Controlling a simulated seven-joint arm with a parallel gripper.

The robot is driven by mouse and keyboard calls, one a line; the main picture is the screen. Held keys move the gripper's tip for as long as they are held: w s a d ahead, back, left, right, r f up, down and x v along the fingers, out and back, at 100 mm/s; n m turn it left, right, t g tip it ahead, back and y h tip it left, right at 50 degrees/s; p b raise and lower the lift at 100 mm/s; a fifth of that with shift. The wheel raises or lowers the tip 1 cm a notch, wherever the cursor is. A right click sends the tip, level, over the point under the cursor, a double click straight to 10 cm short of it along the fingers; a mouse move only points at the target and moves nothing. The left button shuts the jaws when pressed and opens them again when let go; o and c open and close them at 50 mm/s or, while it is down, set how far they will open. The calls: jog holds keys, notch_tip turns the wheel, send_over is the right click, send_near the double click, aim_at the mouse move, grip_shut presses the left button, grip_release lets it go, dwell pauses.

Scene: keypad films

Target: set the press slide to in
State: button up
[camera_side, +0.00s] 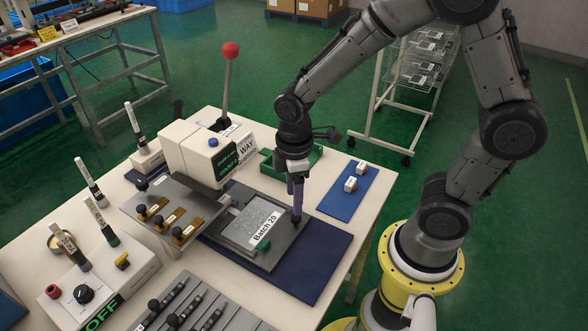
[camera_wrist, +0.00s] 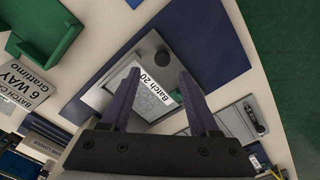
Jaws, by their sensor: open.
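The press (camera_side: 190,153) is a cream block with a red-balled lever on the table. Its grey slide (camera_side: 285,250) stands out of the press to the right over a dark blue mat, bearing a pale film labelled "Batch 20" (camera_side: 262,226). In the wrist view, the slide (camera_wrist: 140,58) has a dark round knob (camera_wrist: 162,57) near its outer end. My gripper (camera_side: 297,215) points down over that outer end, hiding part of it in the side view. In the wrist view my gripper (camera_wrist: 158,80) is open, its purple fingers apart with nothing held. Whether they touch the knob is unclear.
A blue mat with small white blocks (camera_side: 350,184) lies right of the slide. A green tray (camera_side: 290,160) is behind it. A plate with brass strips and black knobs (camera_side: 165,218) and a control box (camera_side: 84,290) are at the left. A slotted rack (camera_side: 190,308) is in front.

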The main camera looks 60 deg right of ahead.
notch_tip(320, 180, up, 8)
jog(key=shift+r, duration=0.2)
dwell(0.3)
jog(key=s+d+r+m+t, duration=0.3)
jog(key=s+r+t, duration=0.15)
jog(key=r, duration=0.35)
jog(key=s+m+t, duration=0.1)
jog(key=s+m, duration=0.5)
jog(key=s, duration=0.1)
jog(key=shift+s+d, duration=0.15)
jog(key=shift+d, duration=0.1)
